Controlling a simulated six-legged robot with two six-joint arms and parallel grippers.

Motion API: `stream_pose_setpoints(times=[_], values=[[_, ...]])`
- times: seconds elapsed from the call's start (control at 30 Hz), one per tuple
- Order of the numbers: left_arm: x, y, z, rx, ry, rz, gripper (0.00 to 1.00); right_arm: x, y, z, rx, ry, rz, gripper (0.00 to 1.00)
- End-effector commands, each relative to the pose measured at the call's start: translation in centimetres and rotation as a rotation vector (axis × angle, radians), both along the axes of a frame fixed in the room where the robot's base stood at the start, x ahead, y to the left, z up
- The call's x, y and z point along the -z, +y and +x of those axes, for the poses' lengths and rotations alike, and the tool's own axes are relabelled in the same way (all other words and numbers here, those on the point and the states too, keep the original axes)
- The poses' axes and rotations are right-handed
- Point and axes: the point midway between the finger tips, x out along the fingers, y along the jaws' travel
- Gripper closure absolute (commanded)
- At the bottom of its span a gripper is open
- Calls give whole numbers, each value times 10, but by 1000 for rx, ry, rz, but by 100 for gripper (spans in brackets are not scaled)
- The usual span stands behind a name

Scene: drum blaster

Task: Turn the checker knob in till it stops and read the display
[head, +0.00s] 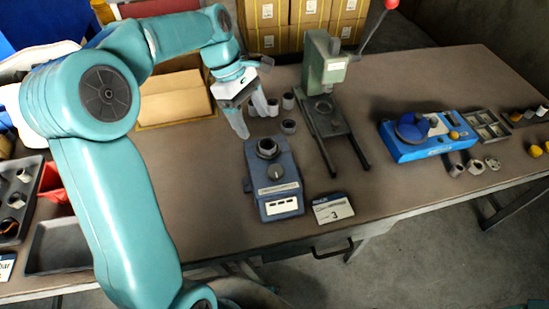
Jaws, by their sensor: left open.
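A blue-grey box (258,192), which looks like the checker, lies on the brown table near the middle. It has a dark round fitting (267,147) at its far end, a small round knob (275,171) in the middle and a white-framed display (282,205) at its near end. The display is too small to read. My left gripper (251,117) is open and empty, pointing down above the table just beyond the box's far end, apart from the knob. My right gripper is not in view.
Several small grey cylinders (288,101) stand beside my left gripper. A green press (327,68) with a red-knobbed lever stands behind right. A blue device (417,143) lies farther right. The table's near edge is close.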

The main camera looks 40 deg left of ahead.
Motion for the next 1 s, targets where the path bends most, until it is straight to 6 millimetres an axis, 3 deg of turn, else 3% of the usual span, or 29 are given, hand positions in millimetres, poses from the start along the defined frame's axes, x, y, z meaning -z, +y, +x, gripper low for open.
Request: stream_pose_setpoints(times=[0.17,0.7,1.0], values=[[9,-6,-4,-1,3,-1,27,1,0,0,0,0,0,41],[119,-54,-3,2,5,-1,27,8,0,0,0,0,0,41],[149,-65,0,-1,1,0,27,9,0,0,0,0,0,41]])
